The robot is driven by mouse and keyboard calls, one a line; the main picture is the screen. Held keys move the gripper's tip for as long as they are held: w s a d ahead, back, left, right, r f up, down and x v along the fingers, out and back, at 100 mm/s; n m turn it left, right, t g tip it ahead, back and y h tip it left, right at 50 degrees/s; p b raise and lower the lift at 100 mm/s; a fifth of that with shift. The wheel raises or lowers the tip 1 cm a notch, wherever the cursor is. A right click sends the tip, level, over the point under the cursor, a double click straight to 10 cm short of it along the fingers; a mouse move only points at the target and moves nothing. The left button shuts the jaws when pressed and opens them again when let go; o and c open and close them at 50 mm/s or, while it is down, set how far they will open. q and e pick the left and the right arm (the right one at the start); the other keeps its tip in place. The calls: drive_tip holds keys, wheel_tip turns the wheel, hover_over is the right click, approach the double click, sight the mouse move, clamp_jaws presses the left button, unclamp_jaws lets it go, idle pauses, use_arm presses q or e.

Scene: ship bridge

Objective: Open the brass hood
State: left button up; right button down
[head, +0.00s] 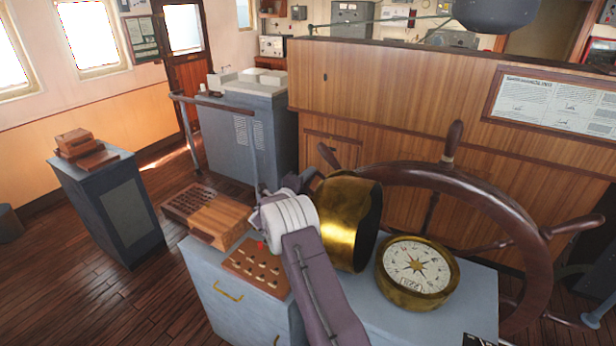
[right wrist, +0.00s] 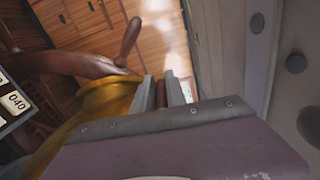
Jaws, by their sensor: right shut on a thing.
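The brass hood (head: 350,222) stands tipped up on its side on the blue-grey cabinet, its dark hollow facing right toward the compass. The brass-rimmed compass (head: 417,270) is uncovered, its white dial in full view. My right gripper (head: 312,178) is at the upper left side of the hood, shut on it; my wrist hides part of the contact. In the right wrist view the fingers (right wrist: 166,92) are close together beside the hood's gold rim (right wrist: 108,92), with a narrow brownish part between them. My left gripper is not in view.
The wooden ship's wheel (head: 505,215) stands right behind the compass. A panel of switches (head: 258,268) and a wooden box (head: 218,222) lie left of my arm. A wood-panelled partition (head: 400,100) closes off the back. Open floor lies at the left.

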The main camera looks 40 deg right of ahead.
drive_tip(key=shift+s+d+f, duration=0.1)
drive_tip(key=shift+s+f, duration=0.15)
drive_tip(key=shift+f, duration=0.2)
drive_tip(key=c, duration=1.6)
unclamp_jaws()
drive_tip(key=shift+o, duration=1)
drive_tip(key=shift+s+d, duration=0.1)
drive_tip(key=shift+s+d+r, duration=0.15)
drive_tip(key=shift+r, duration=0.2)
drive_tip(key=shift+w, duration=0.25)
drive_tip(key=b+v, duration=0.3)
drive_tip(key=v, duration=0.6)
drive_tip(key=shift+a, duration=0.25)
drive_tip(key=shift+a, duration=0.1)
